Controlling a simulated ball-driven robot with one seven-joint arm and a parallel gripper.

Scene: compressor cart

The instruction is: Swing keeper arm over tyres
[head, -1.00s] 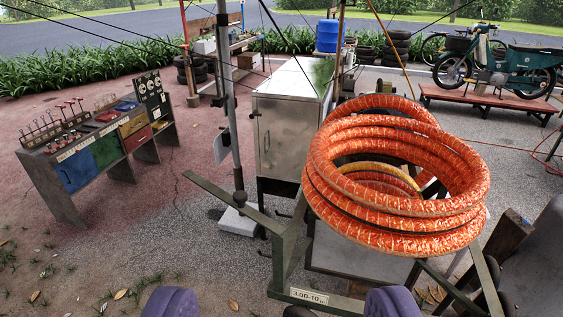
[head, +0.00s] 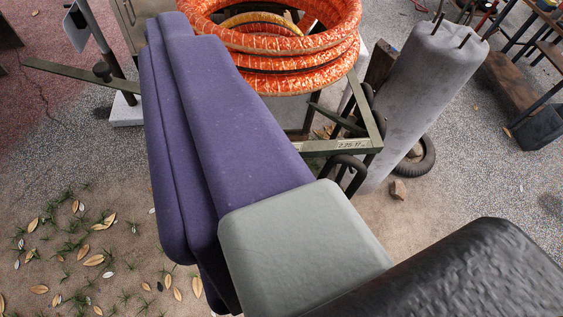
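The keeper arm (head: 60,73), a flat grey-green bar with a dark knob (head: 102,72), sticks out to the left of the rack, away from the tyres. Its right part is hidden behind my gripper. The tyres (head: 300,70), wrapped in orange, lie stacked on the green rack (head: 372,115) at the top middle. My gripper (head: 177,28) shows large in front, with long purple fingers lying close together in the picture, overlapping the bar and the stack's left edge. I cannot tell whether the fingers touch the bar or how far apart they are.
A rough grey post (head: 425,95) with metal pins stands right of the rack. A pole on a white base block (head: 126,112) stands behind the bar. Leaf-strewn ground (head: 80,240) at lower left is clear.

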